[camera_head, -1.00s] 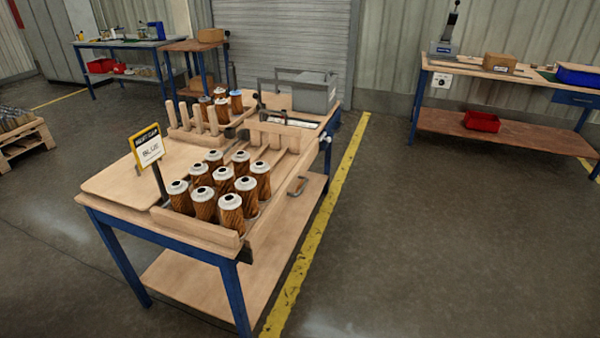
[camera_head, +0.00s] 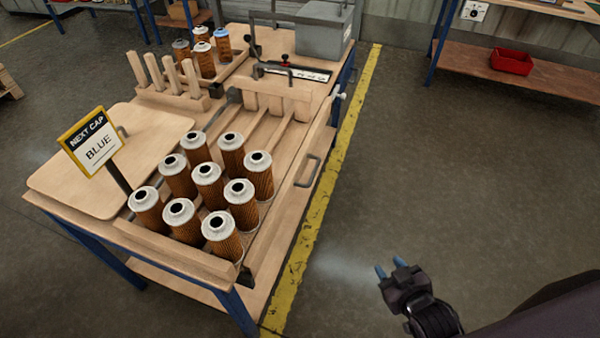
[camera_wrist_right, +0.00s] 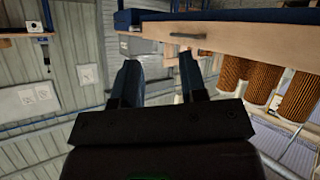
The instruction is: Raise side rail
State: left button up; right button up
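The side rail (camera_head: 290,195) is a long pale wooden board along the right edge of the workbench, with a grey metal handle (camera_head: 307,171) on its outer face. In the right wrist view the rail (camera_wrist_right: 240,55) and its handle (camera_wrist_right: 187,36) show beyond the fingers. My right gripper (camera_head: 391,271) is to the right of the bench, over the floor, apart from the rail. Its two fingers (camera_wrist_right: 158,80) stand apart with nothing between them. My left gripper is out of view.
Several pleated filter cartridges (camera_head: 207,183) with white caps stand on the bench beside the rail. A sign (camera_head: 92,142) reads NEXT CAP BLUE. A grey box (camera_head: 324,31) stands at the back. The floor (camera_head: 450,190) right of the bench is clear.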

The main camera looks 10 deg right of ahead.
jog(key=w+f+n+t+y+b, duration=0.2)
jog(key=w+n+b, duration=0.15)
jog(key=w, duration=0.35)
jog(key=w+f+n+t+y+b, duration=0.1)
jog(key=w+n+t+b, duration=0.1)
jog(key=w+n, duration=0.4)
jog(key=n+y+b, duration=0.4)
jog(key=n+y, duration=0.4)
jog(key=n, duration=0.4)
send_near(314, 171)
jog(key=shift+m, duration=0.25)
jog(key=x, duration=0.6)
jog(key=b+x, duration=0.1)
jog(key=x, duration=0.2)
jog(key=shift+a+f, duration=0.2)
jog(key=shift+f, duration=0.15)
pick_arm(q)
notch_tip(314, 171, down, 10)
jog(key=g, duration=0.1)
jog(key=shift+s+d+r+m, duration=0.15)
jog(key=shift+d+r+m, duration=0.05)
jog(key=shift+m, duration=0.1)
pick_arm(e)
jog(key=shift+w+a+r, duration=0.1)
jog(key=shift+w+a, duration=0.1)
jog(key=shift+w, duration=0.15)
grip_shut()
